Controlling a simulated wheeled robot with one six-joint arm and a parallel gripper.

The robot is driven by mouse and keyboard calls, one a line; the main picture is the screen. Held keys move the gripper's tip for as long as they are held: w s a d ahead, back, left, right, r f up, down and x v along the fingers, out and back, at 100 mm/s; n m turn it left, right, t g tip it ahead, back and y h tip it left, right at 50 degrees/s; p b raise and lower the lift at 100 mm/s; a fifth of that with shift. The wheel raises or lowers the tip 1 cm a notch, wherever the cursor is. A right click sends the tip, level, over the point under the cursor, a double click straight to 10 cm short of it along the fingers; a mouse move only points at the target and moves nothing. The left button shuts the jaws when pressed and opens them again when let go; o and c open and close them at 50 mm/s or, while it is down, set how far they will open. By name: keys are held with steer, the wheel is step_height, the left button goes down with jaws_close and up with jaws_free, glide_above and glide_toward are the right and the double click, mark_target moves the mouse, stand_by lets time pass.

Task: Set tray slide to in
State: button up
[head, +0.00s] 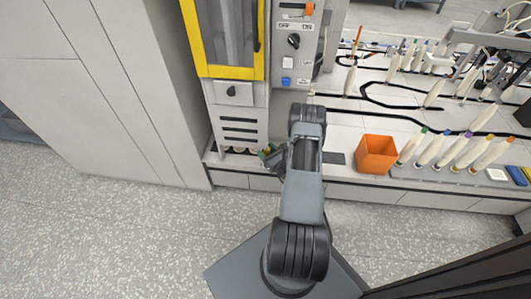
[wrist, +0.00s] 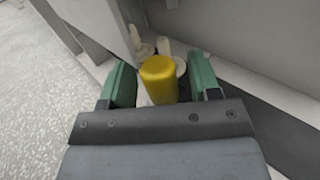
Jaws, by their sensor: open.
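In the wrist view, a yellow rounded cylinder (wrist: 159,80) stands between the two green fingers of my gripper (wrist: 160,88). The fingers are apart, with one on each side of it; a gap shows on both sides. Pale peg-like pieces (wrist: 164,47) stand just behind it, inside a grey-walled recess. I cannot make out the tray slide itself; my arm and gripper cover part of this area.
The cabinet has a yellow-framed window (head: 261,40) and a control panel with a black knob (head: 293,41). To the right, an orange bin (head: 376,154) and a row of bobbins (head: 435,148) stand on the white bench. The speckled floor (head: 130,235) at the left is clear.

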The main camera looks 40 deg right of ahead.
steer(key=shift+c, duration=0.2)
jaws_close()
stand_by(0.4)
